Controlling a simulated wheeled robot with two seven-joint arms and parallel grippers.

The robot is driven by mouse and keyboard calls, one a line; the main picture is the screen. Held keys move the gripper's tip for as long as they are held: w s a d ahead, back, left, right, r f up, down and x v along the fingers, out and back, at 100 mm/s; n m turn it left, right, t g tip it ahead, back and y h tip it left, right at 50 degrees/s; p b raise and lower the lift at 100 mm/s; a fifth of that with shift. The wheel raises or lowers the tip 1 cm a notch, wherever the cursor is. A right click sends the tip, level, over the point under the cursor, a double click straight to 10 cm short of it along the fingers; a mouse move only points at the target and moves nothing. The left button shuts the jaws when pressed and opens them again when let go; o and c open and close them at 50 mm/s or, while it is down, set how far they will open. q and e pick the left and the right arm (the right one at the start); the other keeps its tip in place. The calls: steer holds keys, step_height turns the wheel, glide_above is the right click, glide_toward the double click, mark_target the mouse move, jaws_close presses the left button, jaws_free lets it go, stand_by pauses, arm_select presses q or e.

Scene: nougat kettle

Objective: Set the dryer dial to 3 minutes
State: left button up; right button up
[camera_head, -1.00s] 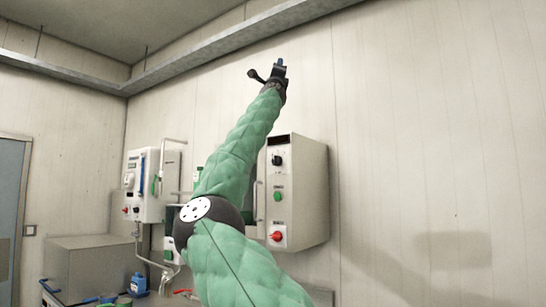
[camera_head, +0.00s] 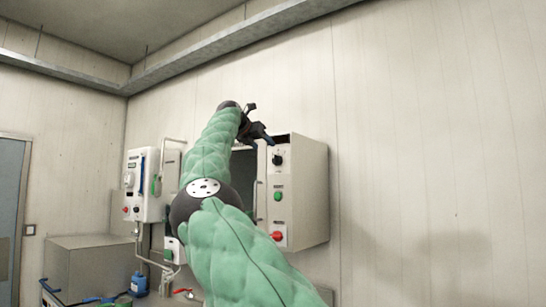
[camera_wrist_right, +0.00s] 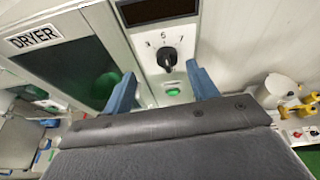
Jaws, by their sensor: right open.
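The dryer (camera_head: 308,195) is a pale box on the wall, and its DRYER label (camera_wrist_right: 35,39) shows in the right wrist view. Its black dial (camera_head: 277,160) sits high on the front panel, above a green button (camera_head: 278,196) and a red button (camera_head: 277,236). In the wrist view the dial (camera_wrist_right: 167,57) has marks around its top, including 5 and 7; I cannot tell its exact setting. My right gripper (camera_head: 262,136) is open and empty, just up and left of the dial. Its blue fingers (camera_wrist_right: 162,86) spread either side below the dial, apart from it.
A dark display (camera_wrist_right: 157,10) is above the dial, and the dryer's dark window (camera_wrist_right: 75,62) is to its left. Another wall unit (camera_head: 150,185) hangs further left. A grey metal cabinet (camera_head: 88,265) stands below it. The wall right of the dryer is clear.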

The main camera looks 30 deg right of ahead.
mark_target(274, 156)
arm_select(q)
step_height(274, 156, down, 6)
steer(key=s+a+p, duration=0.2)
steer(key=p, duration=0.1)
steer(key=shift+s+a, duration=0.3)
steer(key=shift+s, duration=0.05)
arm_select(e)
steer(key=shift+m+g, duration=0.3)
steer(key=shift+m, duration=0.1)
steer(key=shift+s+f+x, duration=0.1)
steer(key=shift+f+x, duration=0.05)
steer(key=shift+x, duration=1.2)
steer(key=shift+s+f+x, duration=0.1)
steer(key=shift+f+x, duration=0.1)
steer(key=shift+x, duration=1.15)
steer(key=shift+s+f+x, duration=0.1)
steer(key=shift+f+x, duration=0.05)
steer(key=shift+x, duration=1.15)
arm_select(q)
steer(key=shift+f, duration=0.1)
arm_select(e)
steer(key=shift+a, duration=0.1)
steer(key=c, duration=1)
